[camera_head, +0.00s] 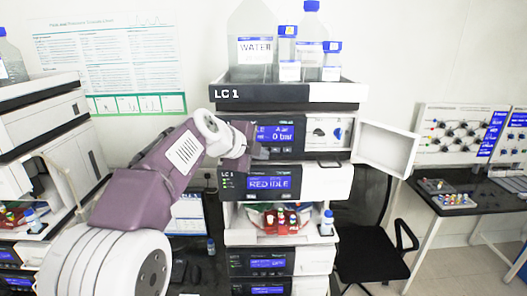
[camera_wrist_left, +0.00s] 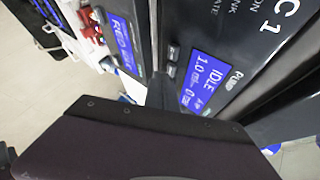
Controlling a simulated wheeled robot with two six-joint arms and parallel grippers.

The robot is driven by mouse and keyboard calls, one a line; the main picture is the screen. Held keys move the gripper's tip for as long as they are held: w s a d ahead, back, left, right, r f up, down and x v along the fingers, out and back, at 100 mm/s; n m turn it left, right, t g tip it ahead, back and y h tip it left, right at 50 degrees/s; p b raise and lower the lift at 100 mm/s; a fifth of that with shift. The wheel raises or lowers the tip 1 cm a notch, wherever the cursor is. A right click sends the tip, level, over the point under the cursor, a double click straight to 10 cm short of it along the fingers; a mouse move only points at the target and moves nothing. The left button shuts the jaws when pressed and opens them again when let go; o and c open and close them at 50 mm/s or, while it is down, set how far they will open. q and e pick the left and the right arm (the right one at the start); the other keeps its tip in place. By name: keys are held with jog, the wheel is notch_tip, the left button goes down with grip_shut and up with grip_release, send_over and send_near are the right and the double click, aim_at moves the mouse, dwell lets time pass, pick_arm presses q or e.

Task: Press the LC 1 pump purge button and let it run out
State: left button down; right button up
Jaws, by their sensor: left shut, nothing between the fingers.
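The LC 1 stack stands in the middle of the head view, with its label on the top tray (camera_head: 285,94). Its pump module has a lit blue display (camera_head: 275,133), which reads idle, 1.0 mL and 0 bar in the left wrist view (camera_wrist_left: 204,78). Small dark buttons (camera_wrist_left: 173,53) sit beside that display; which one is purge is too small to read. My left gripper (camera_head: 261,152) is shut and empty, its tips (camera_wrist_left: 162,92) at the pump front near the buttons. I cannot tell whether they touch. My right gripper is not in view.
An open white door (camera_head: 385,148) sticks out right of the pump. The module below shows RED IDLE (camera_head: 270,183). Solvent bottles (camera_head: 250,48) stand on top. Red-racked vials (camera_head: 281,221) sit lower down. A black chair (camera_head: 372,255) and a side bench (camera_head: 480,195) are at right.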

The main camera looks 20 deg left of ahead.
pick_arm(q)
jog(key=shift+w+a, duration=0.1)
jog(key=shift+w, duration=0.3)
dwell(0.5)
jog(key=shift+s+d+b, duration=0.25)
jog(key=shift+s+b, duration=0.5)
jog(key=shift+s, duration=0.1)
jog(key=s+b, duration=0.1)
jog(key=s, duration=0.1)
jog(key=s+d+b, duration=0.1)
jog(key=s+b, duration=0.1)
jog(key=shift+s+d, duration=0.2)
jog(key=shift+s, duration=0.2)
